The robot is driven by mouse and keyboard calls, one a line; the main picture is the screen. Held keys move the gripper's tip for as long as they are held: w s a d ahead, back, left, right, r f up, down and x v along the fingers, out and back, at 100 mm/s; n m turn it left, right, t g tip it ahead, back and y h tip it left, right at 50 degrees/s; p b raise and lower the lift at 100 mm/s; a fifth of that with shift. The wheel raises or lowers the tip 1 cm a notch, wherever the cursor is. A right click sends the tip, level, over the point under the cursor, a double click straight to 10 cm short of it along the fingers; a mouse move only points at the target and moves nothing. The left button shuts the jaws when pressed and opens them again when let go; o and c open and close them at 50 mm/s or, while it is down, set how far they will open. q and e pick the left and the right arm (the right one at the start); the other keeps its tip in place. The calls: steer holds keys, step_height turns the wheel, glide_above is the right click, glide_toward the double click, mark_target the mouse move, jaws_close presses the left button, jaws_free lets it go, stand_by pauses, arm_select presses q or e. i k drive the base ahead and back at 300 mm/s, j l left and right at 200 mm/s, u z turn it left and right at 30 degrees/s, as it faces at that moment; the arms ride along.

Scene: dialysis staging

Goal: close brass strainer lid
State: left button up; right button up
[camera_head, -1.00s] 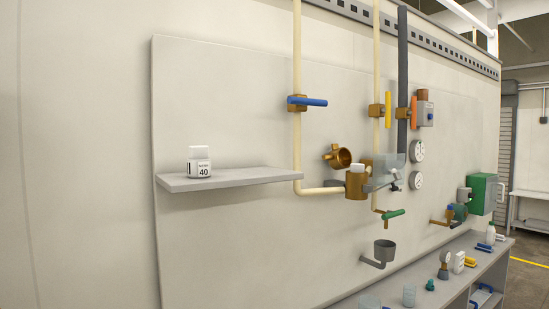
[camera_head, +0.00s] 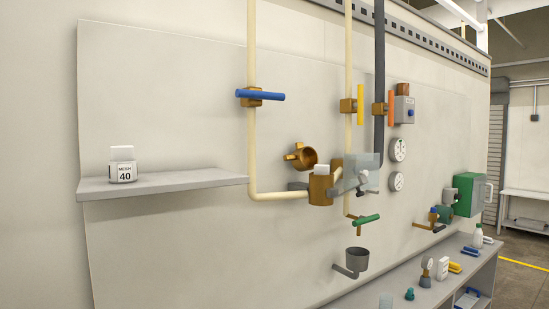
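The brass strainer body (camera_head: 319,190) sits on the cream pipe at mid-height on the wall panel. A white piece (camera_head: 322,169) stands up out of its top. A round brass cap with a hollow face and small lugs (camera_head: 305,156), which looks like the strainer lid, is up and to the left of the body, tilted and not over its top. I cannot tell how it is hinged. Neither of my grippers shows in the head view.
A grey shelf (camera_head: 160,187) holds a white jar (camera_head: 123,166) marked 40. A clear panel (camera_head: 361,173) stands just right of the strainer. A blue-handled valve (camera_head: 260,95) is above, a green handle (camera_head: 366,219) and grey cup (camera_head: 355,258) below. A bench (camera_head: 437,290) runs lower right.

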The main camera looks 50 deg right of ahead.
mark_target(303, 159)
steer(key=l+u, duration=0.15)
steer(key=l, duration=0.2)
steer(key=k+l+u, duration=0.15)
steer(key=l, duration=0.2)
steer(key=k+l+u, duration=0.1)
steer(key=l, duration=0.2)
steer(key=k+l, duration=0.1)
steer(key=l, duration=0.3)
steer(key=k+l+u, duration=0.1)
steer(key=l, duration=0.35)
steer(key=k+l+u, duration=0.1)
steer(key=l, duration=0.3)
steer(key=k+l, duration=0.2)
steer(key=l, duration=0.2)
steer(key=k+l+u, duration=0.1)
steer(key=l, duration=0.3)
steer(key=k, duration=0.05)
